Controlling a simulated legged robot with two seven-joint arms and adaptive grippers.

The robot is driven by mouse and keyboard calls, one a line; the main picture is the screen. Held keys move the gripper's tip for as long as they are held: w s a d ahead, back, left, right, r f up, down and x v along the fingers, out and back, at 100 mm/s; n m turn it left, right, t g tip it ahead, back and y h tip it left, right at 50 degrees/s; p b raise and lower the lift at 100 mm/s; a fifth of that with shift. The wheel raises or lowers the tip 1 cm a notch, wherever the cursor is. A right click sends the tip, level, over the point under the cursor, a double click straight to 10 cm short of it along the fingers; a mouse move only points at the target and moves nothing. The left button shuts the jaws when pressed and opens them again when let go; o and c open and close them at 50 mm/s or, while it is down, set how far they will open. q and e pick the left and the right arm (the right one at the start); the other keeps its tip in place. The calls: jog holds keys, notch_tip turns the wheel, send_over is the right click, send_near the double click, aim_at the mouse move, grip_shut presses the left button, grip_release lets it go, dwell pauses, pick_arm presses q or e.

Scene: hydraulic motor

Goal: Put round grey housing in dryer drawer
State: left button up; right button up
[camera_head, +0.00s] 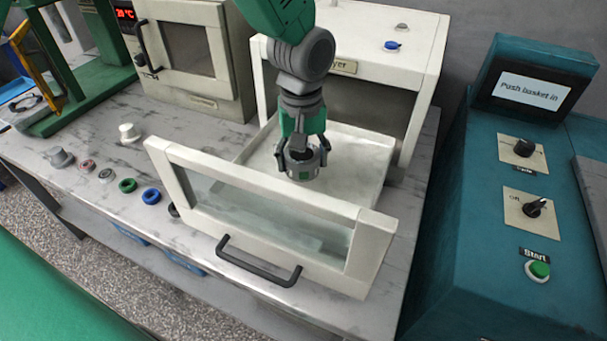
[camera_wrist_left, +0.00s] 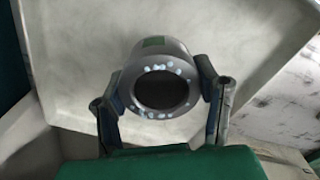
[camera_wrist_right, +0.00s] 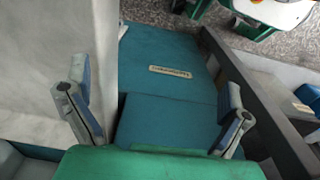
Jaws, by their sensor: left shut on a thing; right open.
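The round grey housing (camera_head: 306,170) is held in my left gripper (camera_head: 301,152), over the open dryer drawer (camera_head: 377,236). In the left wrist view the housing (camera_wrist_left: 160,84) sits between the two fingers of my left gripper (camera_wrist_left: 163,105), its dark round opening facing the camera and water-like drops on its rim. The white drawer floor (camera_wrist_left: 90,50) lies behind it. I cannot tell whether the housing touches the drawer floor. My right gripper (camera_wrist_right: 155,120) is open and empty in the right wrist view; it is not in the head view.
The drawer's front has a window and a dark handle (camera_head: 258,262). The dryer body (camera_head: 420,50) stands behind. Small parts, including a blue ring (camera_head: 151,196) and a green ring (camera_head: 127,185), lie on the table to the left. A teal machine (camera_head: 470,230) stands at right.

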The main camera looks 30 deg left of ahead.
aim_at(303, 184)
pick_arm(q)
jog(key=shift+d+f, duration=0.2)
jog(key=shift+f, duration=0.5)
notch_tip(303, 184, down, 2)
jog(key=shift+f, duration=0.15)
jog(key=shift+a+f, duration=0.1)
jog(key=shift+f, duration=0.05)
jog(key=shift+a, duration=0.1)
jog(key=o, duration=1.5)
notch_tip(303, 184, up, 12)
jog(key=shift+r+p, duration=0.1)
jog(key=shift+p, duration=0.45)
